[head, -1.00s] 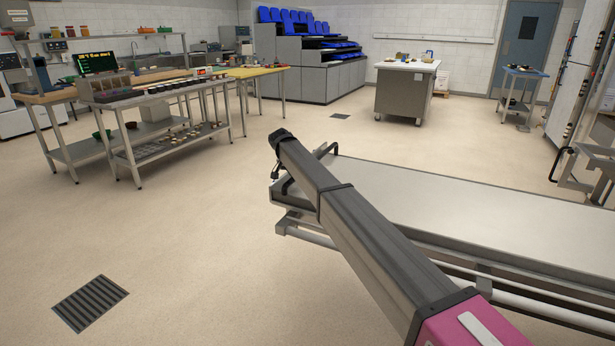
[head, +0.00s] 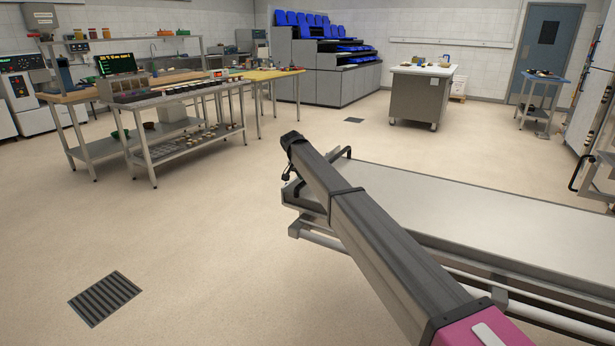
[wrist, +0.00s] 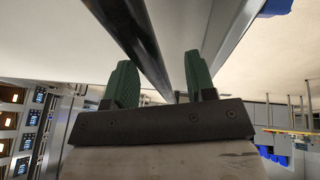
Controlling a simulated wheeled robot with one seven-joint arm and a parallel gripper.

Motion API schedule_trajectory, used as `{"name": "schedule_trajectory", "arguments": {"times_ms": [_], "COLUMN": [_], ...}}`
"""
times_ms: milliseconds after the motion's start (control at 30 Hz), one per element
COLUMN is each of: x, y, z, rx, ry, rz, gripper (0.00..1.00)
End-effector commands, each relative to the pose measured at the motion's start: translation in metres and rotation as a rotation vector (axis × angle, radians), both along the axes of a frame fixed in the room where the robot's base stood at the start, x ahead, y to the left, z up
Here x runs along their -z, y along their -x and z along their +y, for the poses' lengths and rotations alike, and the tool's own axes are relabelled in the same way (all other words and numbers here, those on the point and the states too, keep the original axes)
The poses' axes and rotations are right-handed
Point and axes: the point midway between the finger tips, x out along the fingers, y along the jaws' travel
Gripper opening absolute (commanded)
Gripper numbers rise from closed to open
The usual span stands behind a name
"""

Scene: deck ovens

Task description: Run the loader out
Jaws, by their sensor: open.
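The loader (head: 480,205) is a long, pale flat bed on a metal frame, running from the middle of the head view to the right edge. My gripper (wrist: 160,68) shows in the wrist view with two green fingers, apart and empty. A long dark metal bar runs beyond the fingers; I cannot tell whether it touches them. In the head view I cannot make out the fingers.
A steel table (head: 200,103) with trays and a screen stands at the left. A stepped grey rack (head: 320,80) with blue pieces and a grey cabinet table (head: 415,100) stand at the back. A floor drain (head: 104,298) lies front left. The floor left of the loader is clear.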

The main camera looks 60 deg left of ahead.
Motion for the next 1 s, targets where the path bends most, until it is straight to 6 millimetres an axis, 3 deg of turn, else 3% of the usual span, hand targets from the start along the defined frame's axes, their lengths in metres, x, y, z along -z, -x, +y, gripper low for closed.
{"name": "schedule_trajectory", "arguments": {"times_ms": [267,700,1000], "x": [-0.021,-0.089,-0.098], "y": [0.010,0.042,0.046], "z": [-0.002,-0.005,-0.006], "rx": [-0.001,-0.002,-0.002], "ry": [0.000,-0.002,-0.001], "rz": [-0.001,0.000,0.001], "gripper": [0.51,0.51,0.51]}}
